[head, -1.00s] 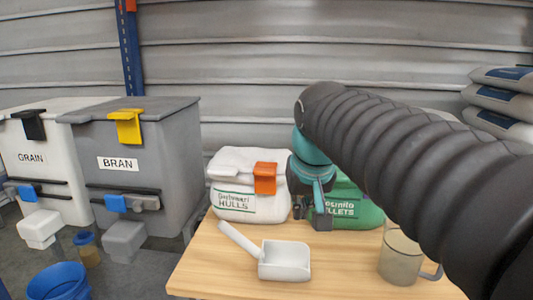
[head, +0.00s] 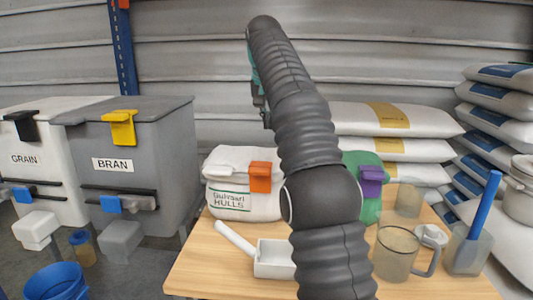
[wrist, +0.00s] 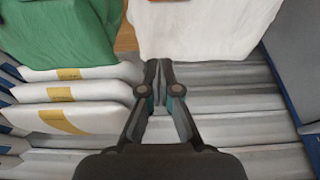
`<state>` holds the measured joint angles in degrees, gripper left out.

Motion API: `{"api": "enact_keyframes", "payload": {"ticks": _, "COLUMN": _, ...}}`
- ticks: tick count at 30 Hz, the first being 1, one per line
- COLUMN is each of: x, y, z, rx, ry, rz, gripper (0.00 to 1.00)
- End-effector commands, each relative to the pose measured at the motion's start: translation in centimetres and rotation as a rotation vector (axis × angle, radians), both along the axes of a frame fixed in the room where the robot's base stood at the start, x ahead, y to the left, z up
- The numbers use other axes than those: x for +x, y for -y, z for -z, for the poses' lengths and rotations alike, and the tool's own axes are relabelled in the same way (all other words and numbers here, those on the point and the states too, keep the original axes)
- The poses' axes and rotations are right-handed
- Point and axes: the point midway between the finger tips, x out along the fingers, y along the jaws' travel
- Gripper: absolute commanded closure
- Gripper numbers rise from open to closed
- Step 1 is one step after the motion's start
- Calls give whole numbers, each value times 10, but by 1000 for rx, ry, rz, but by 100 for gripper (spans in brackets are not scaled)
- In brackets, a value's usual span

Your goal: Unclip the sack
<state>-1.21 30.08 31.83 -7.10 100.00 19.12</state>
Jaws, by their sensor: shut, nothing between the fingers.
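A white sack (head: 232,195) marked HULLS stands on the table with an orange clip (head: 260,178) over its top edge. A green sack (head: 368,205) stands to its right with a purple clip (head: 371,180) on its top, partly hidden by my arm.
A white scoop (head: 272,260) lies on the wooden table (head: 210,280); a clear jug (head: 396,255) stands at right. Stacked sacks (head: 395,150) lie behind the table. The bran bin (head: 145,150) and grain bin (head: 35,165) stand at left.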

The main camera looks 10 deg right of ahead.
Motion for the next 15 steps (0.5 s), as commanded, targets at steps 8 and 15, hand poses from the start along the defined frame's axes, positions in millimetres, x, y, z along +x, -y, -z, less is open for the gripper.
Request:
{"api": "enact_keyframes", "payload": {"ticks": 8, "x": 2, "y": 0, "z": 0, "rx": 0, "ry": 0, "rz": 4, "gripper": 100}}
{"api": "enact_keyframes", "payload": {"ticks": 15, "x": 3, "y": 0, "z": 4, "rx": 1, "ry": -2, "rz": 4, "gripper": 100}}
